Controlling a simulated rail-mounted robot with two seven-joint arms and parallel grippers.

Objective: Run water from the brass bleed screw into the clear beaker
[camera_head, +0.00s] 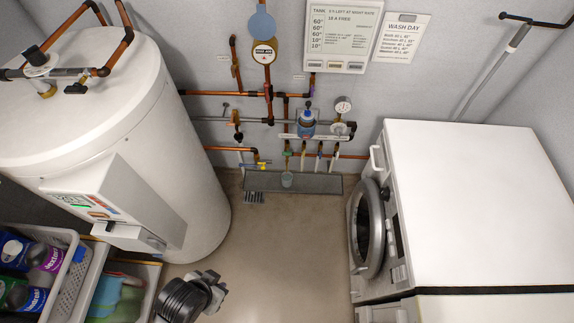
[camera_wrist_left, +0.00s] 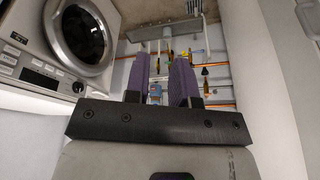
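A small clear beaker (camera_head: 287,180) stands on the grey ledge (camera_head: 320,184) at the foot of the back wall, below the pipes. A brass-and-yellow fitting (camera_head: 262,165) sits on the pipework just left of and above it; it is too small to tell whether this is the bleed screw. No water stream is visible. My left gripper (camera_head: 212,287) is low in the head view, well in front of the ledge. In the left wrist view its two purple fingers (camera_wrist_left: 160,62) are apart with nothing between them. My right gripper is in neither view.
A white tank (camera_head: 190,170) stands at left and a white washing machine (camera_head: 470,200) at right. Crates of bottles (camera_head: 65,270) stand at lower left. Copper pipes and valves line the back wall. The floor (camera_head: 280,250) between is clear.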

